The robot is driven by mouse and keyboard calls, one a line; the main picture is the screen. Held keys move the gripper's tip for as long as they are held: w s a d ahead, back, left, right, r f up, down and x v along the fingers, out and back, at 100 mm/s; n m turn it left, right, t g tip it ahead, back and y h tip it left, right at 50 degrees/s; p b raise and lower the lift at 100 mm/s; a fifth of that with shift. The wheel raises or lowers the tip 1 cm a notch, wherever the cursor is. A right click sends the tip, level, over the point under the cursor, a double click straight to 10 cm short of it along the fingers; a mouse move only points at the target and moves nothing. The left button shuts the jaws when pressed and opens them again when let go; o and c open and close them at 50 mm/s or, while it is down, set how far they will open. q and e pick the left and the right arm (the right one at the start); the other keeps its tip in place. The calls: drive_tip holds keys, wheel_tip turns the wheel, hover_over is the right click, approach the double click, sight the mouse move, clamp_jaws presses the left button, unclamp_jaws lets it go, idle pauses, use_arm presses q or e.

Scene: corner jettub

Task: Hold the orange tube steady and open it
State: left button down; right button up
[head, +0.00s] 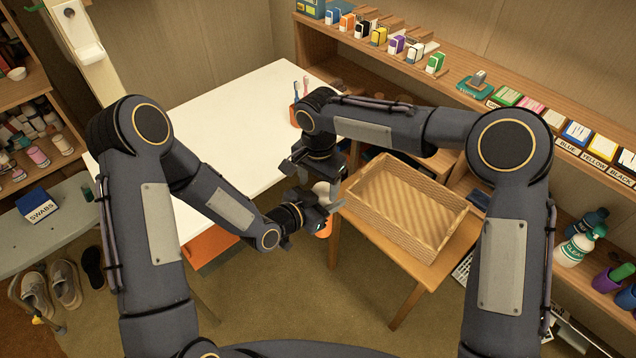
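The orange tube (323,230) is held off the floor between the white table and the wicker tray. Its orange lower end shows below my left gripper (325,207), which comes in from the left and looks shut around it. A pale rounded top (321,188), which looks like the tube's cap, shows just above the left fingers. My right gripper (318,176) points down from above, its fingers around or just beside this pale top. I cannot tell whether they touch it. The tube's middle is hidden by the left fingers.
The white table (235,112) carries a cup with toothbrushes (300,100) at its far right. A wicker tray (415,205) sits on a small wooden table close to the right. Shelves with labelled boxes line the right wall. A SWABS box (40,207) stands at the left.

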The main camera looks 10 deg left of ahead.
drive_tip(key=shift+s, duration=0.1)
wheel_tip(320, 180, up, 4)
drive_tip(key=shift+r, duration=0.1)
drive_tip(key=shift+o, duration=0.6)
drive_tip(key=shift+r, duration=0.25)
wheel_tip(320, 180, up, 6)
drive_tip(key=r+m, duration=0.1)
drive_tip(key=m, duration=0.3)
drive_tip(key=f, duration=1.2)
drive_tip(key=shift+d, duration=0.3)
